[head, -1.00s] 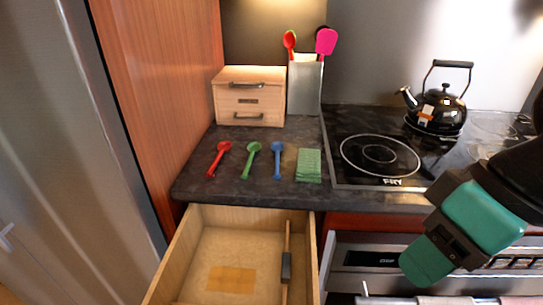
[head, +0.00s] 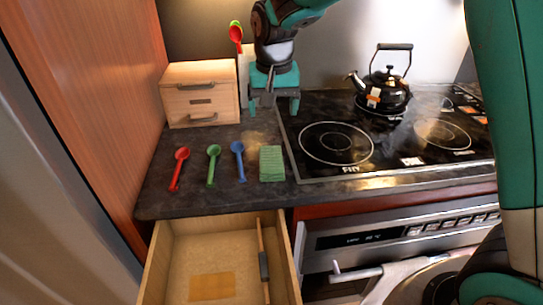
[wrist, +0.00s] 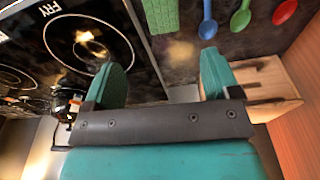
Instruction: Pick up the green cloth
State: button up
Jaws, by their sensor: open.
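The green cloth (head: 272,163) lies folded flat on the dark countertop, right of the blue spoon and just left of the cooktop. It also shows at the top edge of the wrist view (wrist: 160,14), partly cut off by the frame. My gripper (head: 273,108) is open and empty, pointing down above the counter. It is behind the cloth, on the wall side, and apart from it. In the wrist view, bare counter shows between the two teal fingers (wrist: 165,76).
Red (head: 179,168), green (head: 213,165) and blue (head: 238,161) spoons lie left of the cloth. A wooden box (head: 201,94) stands behind them. A black kettle (head: 386,92) sits on the cooktop (head: 350,150). An open drawer (head: 190,250) juts out below the counter.

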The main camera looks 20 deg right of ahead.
jog(key=p, duration=0.2)
send_over(271, 158)
jog(key=f, duration=1.1)
jog(key=shift+s+f, duration=0.35)
jog(key=shift+s, duration=0.05)
jog(key=shift+w+f+p, duration=0.2)
jog(key=shift+f+p, duration=0.4)
jog(key=shift+f, duration=0.8)
jog(key=shift+w+f+p, duration=0.15)
jog(key=shift+f+p, duration=0.4)
jog(key=shift+f, duration=0.8)
jog(key=shift+c, duration=0.5)
jog(key=c, duration=0.6)
